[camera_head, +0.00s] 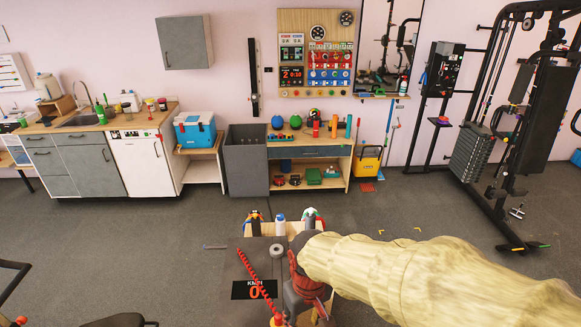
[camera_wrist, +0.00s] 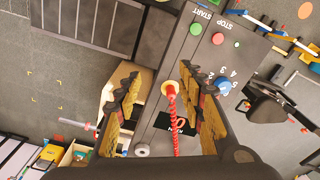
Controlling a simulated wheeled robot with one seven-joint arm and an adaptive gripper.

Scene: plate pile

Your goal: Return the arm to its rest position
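My arm (camera_head: 430,275), in a pale yellowish sleeve, reaches in from the lower right in the head view. Its end is above a grey bench-like surface with a dark display. My gripper (camera_wrist: 163,84) shows in the wrist view with its two toothed, yellow-padded fingers wide apart. Nothing is gripped between them. A red twisted rod (camera_wrist: 174,125) with a yellow-orange end shows beyond the gap between the fingers. It also shows in the head view (camera_head: 257,280), left of my gripper. The fingertips are hard to make out in the head view.
A white ring-shaped roll (camera_head: 277,250) and a white bottle (camera_head: 280,225) are close to my arm's end. Gym equipment (camera_head: 500,130) stands at right. A workbench (camera_head: 310,150) and a sink counter (camera_head: 90,130) line the back wall. The floor between is mostly open.

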